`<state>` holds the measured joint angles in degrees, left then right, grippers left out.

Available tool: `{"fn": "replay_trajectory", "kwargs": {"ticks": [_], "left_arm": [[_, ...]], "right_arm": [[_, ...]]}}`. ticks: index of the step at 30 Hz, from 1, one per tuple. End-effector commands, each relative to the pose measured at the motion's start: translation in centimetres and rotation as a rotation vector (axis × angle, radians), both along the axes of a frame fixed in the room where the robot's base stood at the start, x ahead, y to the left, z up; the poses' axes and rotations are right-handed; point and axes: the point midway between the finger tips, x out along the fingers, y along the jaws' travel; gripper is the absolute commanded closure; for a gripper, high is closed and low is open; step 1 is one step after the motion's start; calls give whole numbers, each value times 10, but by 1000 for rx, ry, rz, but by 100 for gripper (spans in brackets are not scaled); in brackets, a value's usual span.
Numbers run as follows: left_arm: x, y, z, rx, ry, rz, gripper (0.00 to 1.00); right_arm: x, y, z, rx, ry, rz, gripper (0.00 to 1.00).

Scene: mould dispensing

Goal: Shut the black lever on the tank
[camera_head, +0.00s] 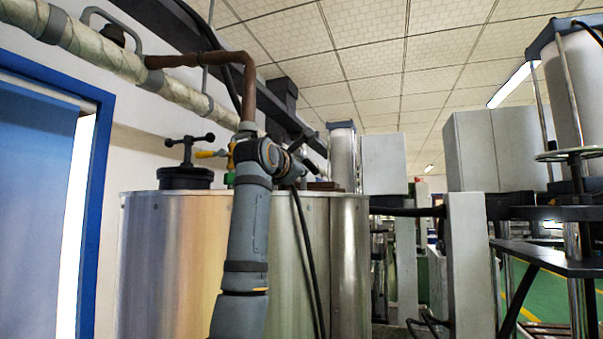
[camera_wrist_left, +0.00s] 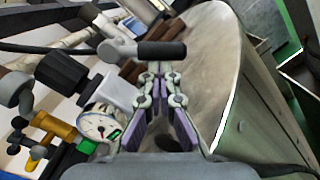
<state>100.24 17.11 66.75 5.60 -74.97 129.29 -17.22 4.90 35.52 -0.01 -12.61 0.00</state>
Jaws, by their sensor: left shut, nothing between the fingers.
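The steel tank (camera_head: 165,250) stands in front of me, and its curved side also shows in the left wrist view (camera_wrist_left: 215,60). A black lever (camera_wrist_left: 160,50) with a bar-shaped grip sticks out from a pale metal fitting (camera_wrist_left: 118,48) on the tank. My left gripper (camera_wrist_left: 158,78) is shut and empty. Its fingertips are right at the lever's bar; I cannot tell whether they touch it. My right gripper is not in view.
A round gauge (camera_wrist_left: 98,122), a black knob (camera_wrist_left: 62,72) and a yellow valve handle (camera_wrist_left: 52,125) crowd the left of the wrist view. A black T-handle (camera_head: 188,143) stands on the tank top. A brown pipe (camera_head: 205,60) bends down beside my wrist.

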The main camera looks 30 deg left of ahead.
Motion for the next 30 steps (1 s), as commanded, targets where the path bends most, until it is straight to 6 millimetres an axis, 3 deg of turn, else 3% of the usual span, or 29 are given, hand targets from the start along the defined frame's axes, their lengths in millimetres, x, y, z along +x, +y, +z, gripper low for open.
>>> {"fn": "replay_trajectory", "kwargs": {"ticks": [7,17,30], "left_arm": [[3,-12,8,-50,-14,-4,100],[6,-25,20,-48,-13,-4,100],[8,-33,32,-48,-13,-5,100]], "right_arm": [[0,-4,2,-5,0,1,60],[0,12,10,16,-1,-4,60],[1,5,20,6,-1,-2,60]]}}
